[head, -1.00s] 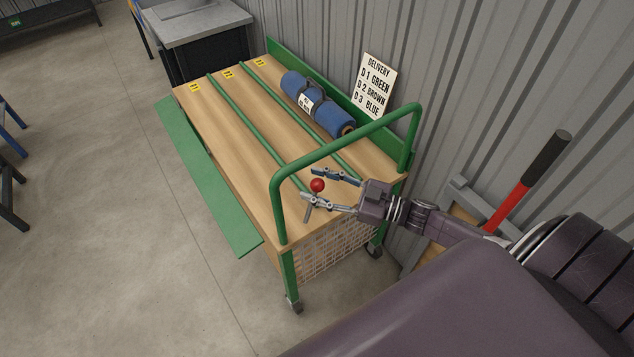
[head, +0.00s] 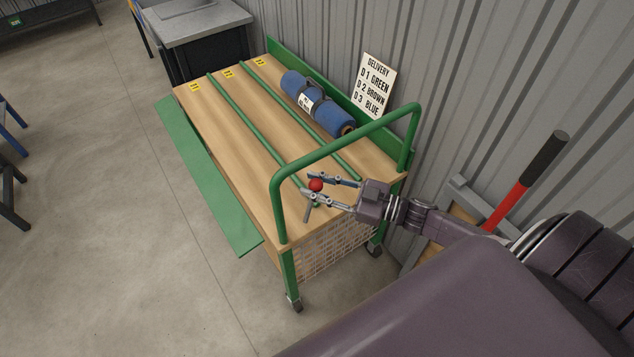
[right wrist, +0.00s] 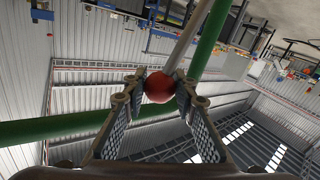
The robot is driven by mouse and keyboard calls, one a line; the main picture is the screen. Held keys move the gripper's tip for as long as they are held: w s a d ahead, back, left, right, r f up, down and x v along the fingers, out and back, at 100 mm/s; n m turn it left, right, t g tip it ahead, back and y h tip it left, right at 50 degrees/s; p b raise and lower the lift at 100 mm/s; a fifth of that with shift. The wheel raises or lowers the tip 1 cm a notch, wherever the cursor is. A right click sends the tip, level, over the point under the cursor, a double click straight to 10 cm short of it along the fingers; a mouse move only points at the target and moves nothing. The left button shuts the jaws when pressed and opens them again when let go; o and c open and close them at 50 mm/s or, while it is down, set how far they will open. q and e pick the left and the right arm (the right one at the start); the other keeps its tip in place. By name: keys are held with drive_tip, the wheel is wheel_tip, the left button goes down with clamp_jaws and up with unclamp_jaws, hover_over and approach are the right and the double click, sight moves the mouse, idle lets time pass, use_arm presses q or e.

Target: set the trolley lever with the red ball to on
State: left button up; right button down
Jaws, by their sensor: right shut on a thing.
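The red ball (head: 316,184) tops the trolley lever, by the green push handle (head: 345,143) of the trolley. My right gripper (head: 315,187) is shut on the ball, one finger on each side. The right wrist view shows the ball (right wrist: 159,87) between the two fingertips, with the grey lever rod (right wrist: 188,38) running up from it. The lever's base is hard to make out in the head view. No on or off marking is readable. My left gripper is in neither view.
A strapped blue turf roll (head: 317,104) lies in the lane by the wall. Green rails divide the wooden trolley deck (head: 225,118). A delivery sign (head: 373,86) stands behind. A red-handled tool (head: 521,190) leans at the right.

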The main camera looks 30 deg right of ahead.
drive_tip(key=a+n+g+h+p, duration=0.1)
drive_tip(key=a+n+h+p, duration=0.1)
drive_tip(key=a+p, duration=0.4)
drive_tip(key=shift+s+a+n+g+p, duration=0.3)
drive_tip(key=shift+n+g+p, duration=0.1)
drive_tip(key=shift+n+p, duration=0.45)
drive_tip(key=c, duration=1.5)
unclamp_jaws()
drive_tip(key=shift+d, duration=0.1)
drive_tip(key=shift+c, duration=0.2)
drive_tip(key=shift+r, duration=0.1)
drive_tip(key=v, duration=1.2)
drive_tip(key=shift+r, duration=0.1)
drive_tip(key=shift+c, duration=0.3)
